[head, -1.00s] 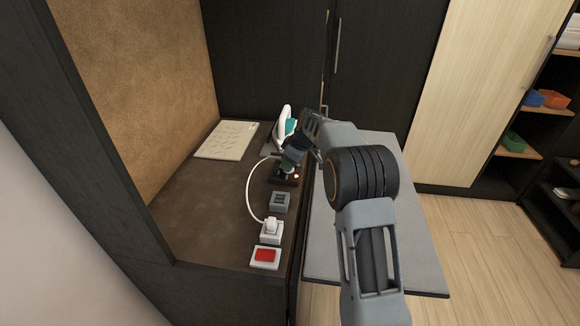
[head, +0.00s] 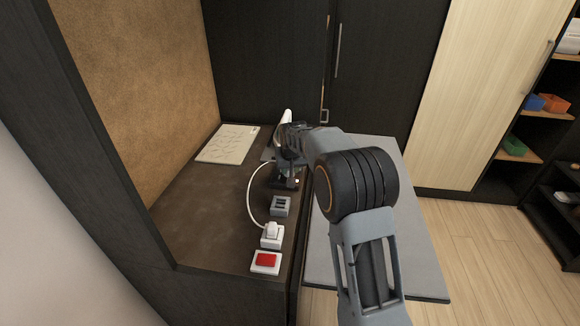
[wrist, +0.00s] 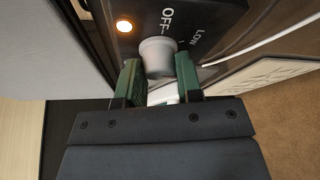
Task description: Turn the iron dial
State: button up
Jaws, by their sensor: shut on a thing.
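In the wrist view the iron dial (wrist: 156,56) is a pale grey round knob on a dark panel (wrist: 212,14) with the labels OFF and LOW beside it. My gripper (wrist: 158,78) has its two green fingers on either side of the dial and is shut on it. A small orange lamp (wrist: 124,26) glows to the left of the knob. In the head view the dark control unit (head: 284,184) shows under my wrist, and the dial is hidden there. The iron (head: 286,116) stands behind it, mostly covered by my arm.
On the brown counter (head: 205,215) are a grey socket block (head: 280,205), a white plug on its outlet (head: 271,231), a red switch (head: 265,260) and a pale printed sheet (head: 230,144). A white cord curves beside them. A grey board (head: 400,255) lies right of the counter.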

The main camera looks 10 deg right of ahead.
jog(key=m+h, duration=0.1)
jog(key=m, duration=0.3)
jog(key=shift+a+m+h+b, duration=0.1)
jog(key=shift+m+h+b, duration=0.2)
jog(key=shift+h, duration=0.1)
jog(key=m, duration=0.2)
jog(key=m+g+h, duration=0.1)
jog(key=m, duration=0.1)
jog(key=shift+w+m+g, duration=0.1)
jog(key=shift+m+g, duration=0.2)
jog(key=m, duration=0.2)
jog(key=m+g+h, duration=0.1)
jog(key=m, duration=0.1)
jog(key=shift+r+g+p, duration=0.1)
jog(key=shift+g+p, duration=0.2)
jog(key=shift+p, duration=0.1)
jog(key=shift+w+m+g+h+p, duration=0.1)
jog(key=shift+m+g+h+p, duration=0.45)
jog(key=shift+m, duration=1.45)
jog(key=shift+y, duration=0.25)
jog(key=o, duration=0.9)
jog(key=shift+p, duration=0.3)
jog(key=shift+c, duration=0.2)
jog(key=shift+o, duration=0.3)
jog(key=p+v, duration=0.2)
jog(key=v, duration=1.1)
jog(key=shift+w+r, duration=0.15)
jog(key=shift+r, duration=0.1)
